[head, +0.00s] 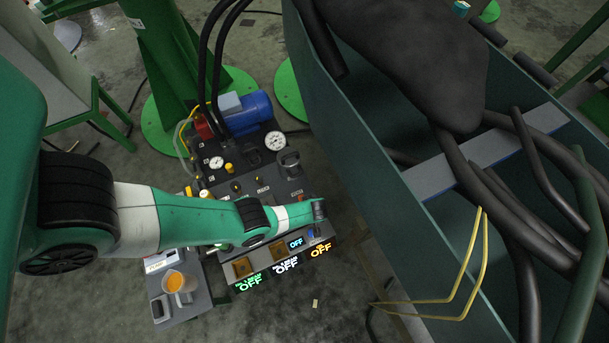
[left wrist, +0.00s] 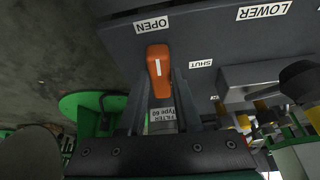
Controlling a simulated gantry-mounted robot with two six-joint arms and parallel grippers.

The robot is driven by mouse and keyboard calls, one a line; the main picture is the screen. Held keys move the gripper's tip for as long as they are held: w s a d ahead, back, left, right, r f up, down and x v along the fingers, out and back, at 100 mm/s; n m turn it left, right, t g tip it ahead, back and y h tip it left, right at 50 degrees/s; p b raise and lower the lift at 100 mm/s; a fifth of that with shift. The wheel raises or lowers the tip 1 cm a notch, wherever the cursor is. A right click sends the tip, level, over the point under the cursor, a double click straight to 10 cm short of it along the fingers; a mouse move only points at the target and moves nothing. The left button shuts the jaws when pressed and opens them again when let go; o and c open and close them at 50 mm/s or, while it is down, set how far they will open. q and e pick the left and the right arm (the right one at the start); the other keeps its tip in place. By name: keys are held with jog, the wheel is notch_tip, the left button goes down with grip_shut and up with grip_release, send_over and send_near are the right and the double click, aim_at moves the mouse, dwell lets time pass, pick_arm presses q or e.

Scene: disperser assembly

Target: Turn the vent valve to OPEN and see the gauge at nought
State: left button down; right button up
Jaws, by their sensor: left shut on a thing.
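The vent valve's orange handle (left wrist: 157,66) shows in the left wrist view, its white line pointing towards the OPEN label (left wrist: 152,25). The SHUT label (left wrist: 201,63) is off to its right. My left gripper (left wrist: 160,88) is shut on the handle, a finger on each side. In the head view my left wrist (head: 318,209) is over the front right of the dark panel, and the handle is hidden there. A large white gauge (head: 276,141) and a smaller one (head: 216,162) stand on the panel; their needles are too small to read. My right gripper is out of view.
Lit OFF signs (head: 287,265) line the panel's front edge. A blue motor (head: 246,112) stands behind. A big green trough (head: 385,215) with black hoses blocks the right side.

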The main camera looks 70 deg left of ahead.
pick_arm(q)
jog(key=shift+f+n, duration=0.15)
jog(key=shift+n, duration=0.35)
jog(key=c, duration=0.6)
grip_release()
jog(key=p+v, duration=1)
jog(key=v, duration=0.2)
jog(key=shift+w+p, duration=0.3)
jog(key=shift+p, duration=0.05)
jog(key=shift+a, duration=0.15)
